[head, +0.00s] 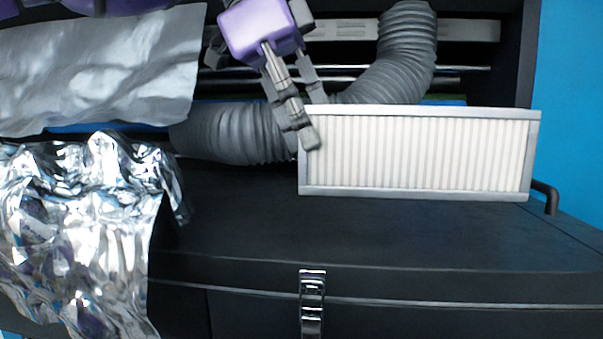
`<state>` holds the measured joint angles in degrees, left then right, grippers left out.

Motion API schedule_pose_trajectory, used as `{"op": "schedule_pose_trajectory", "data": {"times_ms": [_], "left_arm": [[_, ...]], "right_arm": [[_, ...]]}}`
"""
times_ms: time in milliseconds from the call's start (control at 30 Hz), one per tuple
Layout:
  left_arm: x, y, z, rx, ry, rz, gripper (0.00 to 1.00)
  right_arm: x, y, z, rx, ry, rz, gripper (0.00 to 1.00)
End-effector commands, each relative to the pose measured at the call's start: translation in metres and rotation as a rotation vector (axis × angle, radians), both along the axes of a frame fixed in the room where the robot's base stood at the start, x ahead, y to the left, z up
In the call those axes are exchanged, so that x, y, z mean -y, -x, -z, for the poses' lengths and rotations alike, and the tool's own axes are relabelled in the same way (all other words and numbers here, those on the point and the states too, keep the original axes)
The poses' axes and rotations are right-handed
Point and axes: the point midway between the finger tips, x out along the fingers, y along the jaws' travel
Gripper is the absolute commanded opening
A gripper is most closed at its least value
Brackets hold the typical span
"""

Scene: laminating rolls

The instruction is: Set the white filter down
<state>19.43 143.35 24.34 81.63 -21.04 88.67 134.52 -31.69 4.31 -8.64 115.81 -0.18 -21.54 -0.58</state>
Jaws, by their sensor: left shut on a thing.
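The white filter (420,152) is a long pleated panel in a light grey frame. It stands upright on its long edge, broad face toward me, over the right part of the black case top. My left gripper (312,125) is shut on the filter's left end, with one finger in front of the frame and the other behind it. I cannot tell whether the filter's lower edge touches the case top. My right gripper is not in view.
A grey corrugated hose (235,134) curves behind the filter. Crumpled silver foil (85,225) and a grey sheet (110,70) lie at the left. The black case top (260,225) is clear in front, with a metal latch (312,300) below.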

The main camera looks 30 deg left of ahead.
Motion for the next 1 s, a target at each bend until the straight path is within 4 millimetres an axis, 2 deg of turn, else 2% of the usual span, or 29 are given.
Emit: {"op": "schedule_pose_trajectory", "data": {"times_ms": [100,433,600,1000], "left_arm": [[-0.011,-0.009,0.017,0.0,0.004,-0.001,0.0],[-0.025,-0.021,0.039,0.002,0.003,-0.001,0.0],[-0.023,-0.02,0.064,0.003,0.003,0.0,0.0],[-0.023,-0.02,0.07,0.004,0.002,0.0,0.0]], "right_arm": [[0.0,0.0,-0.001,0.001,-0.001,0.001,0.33],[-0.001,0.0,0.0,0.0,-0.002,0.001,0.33],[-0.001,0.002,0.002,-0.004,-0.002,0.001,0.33],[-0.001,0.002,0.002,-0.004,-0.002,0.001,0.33]]}}
